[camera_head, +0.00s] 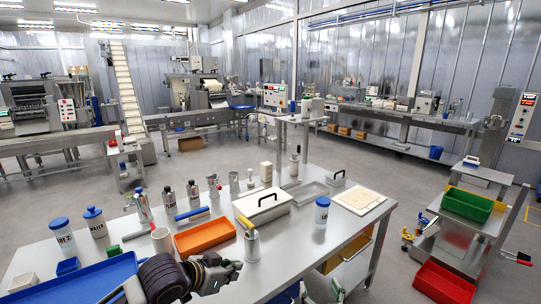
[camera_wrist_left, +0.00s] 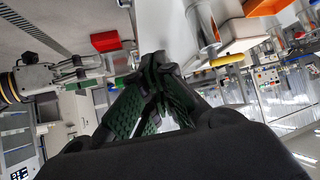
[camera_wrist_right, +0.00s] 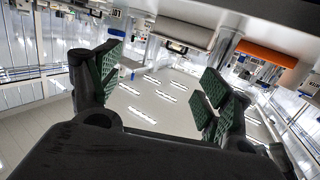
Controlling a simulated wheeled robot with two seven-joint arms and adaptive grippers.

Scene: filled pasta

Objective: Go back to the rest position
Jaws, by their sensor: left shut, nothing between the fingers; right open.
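My left gripper (camera_head: 236,267) shows in the head view over the near edge of the table, its arm coming in from the lower left. It is shut and empty; in the left wrist view its green-padded fingers (camera_wrist_left: 158,75) meet with nothing between them. My right gripper (camera_wrist_right: 160,72) shows in the right wrist view, with its green-padded fingers wide apart and nothing between them. I cannot make it out in the head view. Neither gripper visibly touches anything on the table.
The table (camera_head: 285,243) holds an orange tray (camera_head: 205,236), a white box with a handle (camera_head: 262,207), a white jar (camera_head: 322,212), several bottles and a blue tray (camera_head: 75,284). A cart at right bears a green bin (camera_head: 466,205); a red bin (camera_head: 443,283) sits low. Floor lies between.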

